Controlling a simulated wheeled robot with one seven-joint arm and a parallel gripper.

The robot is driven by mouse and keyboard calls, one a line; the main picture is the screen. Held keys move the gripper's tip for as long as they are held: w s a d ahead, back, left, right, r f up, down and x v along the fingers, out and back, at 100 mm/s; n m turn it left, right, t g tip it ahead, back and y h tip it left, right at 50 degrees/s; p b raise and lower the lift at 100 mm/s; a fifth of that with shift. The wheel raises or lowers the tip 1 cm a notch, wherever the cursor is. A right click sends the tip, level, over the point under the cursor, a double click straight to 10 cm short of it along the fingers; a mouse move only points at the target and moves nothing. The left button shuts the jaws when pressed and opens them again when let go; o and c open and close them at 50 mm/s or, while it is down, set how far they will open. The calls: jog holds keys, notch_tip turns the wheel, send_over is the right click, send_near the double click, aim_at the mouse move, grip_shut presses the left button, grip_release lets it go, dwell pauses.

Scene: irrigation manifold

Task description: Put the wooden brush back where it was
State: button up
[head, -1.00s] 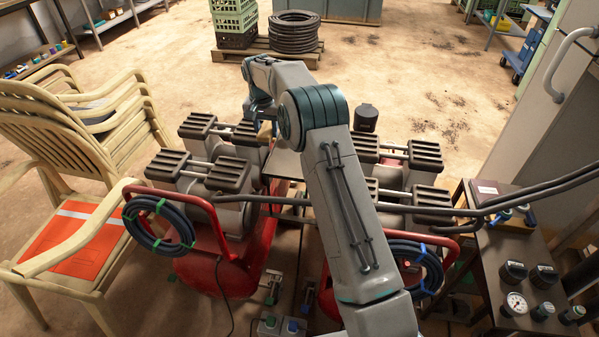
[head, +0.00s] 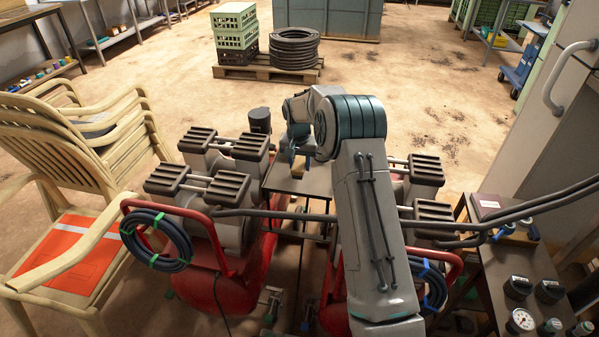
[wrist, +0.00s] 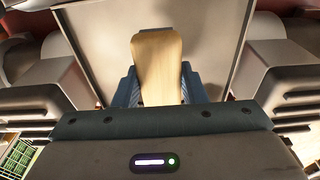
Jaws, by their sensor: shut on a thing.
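The wooden brush shows in the wrist view as a pale, rounded wooden piece (wrist: 157,55) between the two blue fingers of my gripper (wrist: 159,88). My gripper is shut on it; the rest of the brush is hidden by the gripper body. In the head view my gripper (head: 291,156) is over the small grey table (head: 284,181) between the two red-framed machines. The brush cannot be made out there. The flat grey tabletop (wrist: 100,35) lies behind the brush in the wrist view. I cannot tell whether the brush touches it.
Machines with dark ribbed blocks (head: 223,182) flank the table closely. A dark pipe (head: 330,216) crosses in front. Stacked chairs (head: 70,140) with an orange folder (head: 68,248) stand at left. A side table with gauges (head: 500,262) stands at right.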

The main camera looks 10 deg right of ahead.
jog(key=shift+f, duration=1.9)
jog(key=shift+f, duration=0.1)
jog(key=o, duration=0.9)
jog(key=shift+o, duration=0.2)
